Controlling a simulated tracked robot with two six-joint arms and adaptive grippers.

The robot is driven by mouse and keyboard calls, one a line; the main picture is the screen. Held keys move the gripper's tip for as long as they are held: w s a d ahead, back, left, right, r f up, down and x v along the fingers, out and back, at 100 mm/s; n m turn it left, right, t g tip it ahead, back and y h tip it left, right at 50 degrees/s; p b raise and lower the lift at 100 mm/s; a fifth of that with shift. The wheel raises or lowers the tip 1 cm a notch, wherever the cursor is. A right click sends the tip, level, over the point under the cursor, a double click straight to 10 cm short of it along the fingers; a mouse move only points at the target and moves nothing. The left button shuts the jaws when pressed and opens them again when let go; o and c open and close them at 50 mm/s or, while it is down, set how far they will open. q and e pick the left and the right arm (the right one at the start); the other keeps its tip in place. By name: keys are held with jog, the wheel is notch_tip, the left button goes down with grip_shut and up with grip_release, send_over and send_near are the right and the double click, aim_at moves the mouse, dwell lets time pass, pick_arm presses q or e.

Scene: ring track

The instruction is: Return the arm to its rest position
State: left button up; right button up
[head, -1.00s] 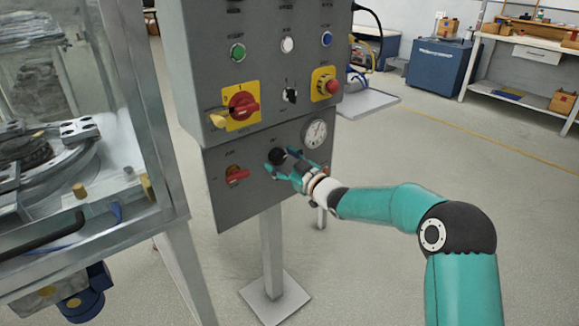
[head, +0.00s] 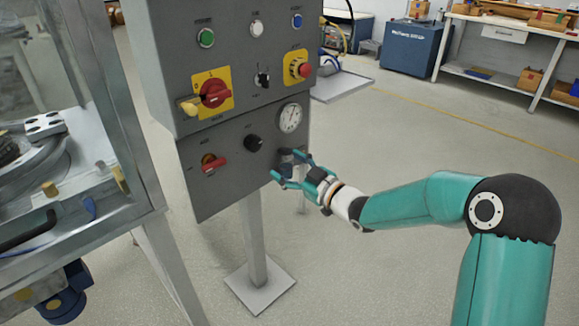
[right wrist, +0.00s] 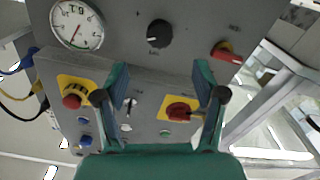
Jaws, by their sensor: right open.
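My right gripper (head: 290,171) is open in the head view, in front of the lower right of the grey control panel (head: 222,186). Its teal fingers are spread with nothing between them. A black knob (head: 253,143) on the panel's lower section is up and left of the fingers, apart from them. In the right wrist view the open fingers (right wrist: 160,97) show empty, with the black knob (right wrist: 159,33) beyond them. The left gripper is not in view.
The panel carries a gauge (head: 290,118), a red rotary switch (head: 214,94), a red emergency button (head: 299,68) and a small red handle (head: 213,163). A glass-walled machine (head: 60,190) stands at the left. Open floor (head: 400,150) lies to the right.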

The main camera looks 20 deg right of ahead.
dwell(0.3)
jog(key=s+a+f+m+g, duration=0.1)
jog(key=a+f+g, duration=0.1)
jog(key=a+f, duration=0.35)
jog(key=s+a+f+g, duration=0.1)
jog(key=a+f, duration=0.1)
jog(key=f, duration=0.6)
jog(key=s+a+f+m+g+h, duration=0.1)
jog(key=s+a+f+m+g, duration=0.15)
jog(key=s+f, duration=0.5)
jog(key=s+a+f+m+g, duration=0.2)
jog(key=s+f+g, duration=0.2)
jog(key=s+f, duration=0.35)
jog(key=s+a+f+m+g+h, duration=0.1)
jog(key=s+a+f+m+g, duration=0.15)
jog(key=s+f, duration=0.55)
jog(key=s+f+m+g, duration=0.25)
jog(key=s+g, duration=0.25)
jog(key=s, duration=0.4)
notch_tip(320, 180, up, 24)
jog(key=p, duration=2.4)
jog(key=shift+w+d+n+t, duration=0.15)
jog(key=shift+d+n+t, duration=0.2)
jog(key=shift+n, duration=0.1)
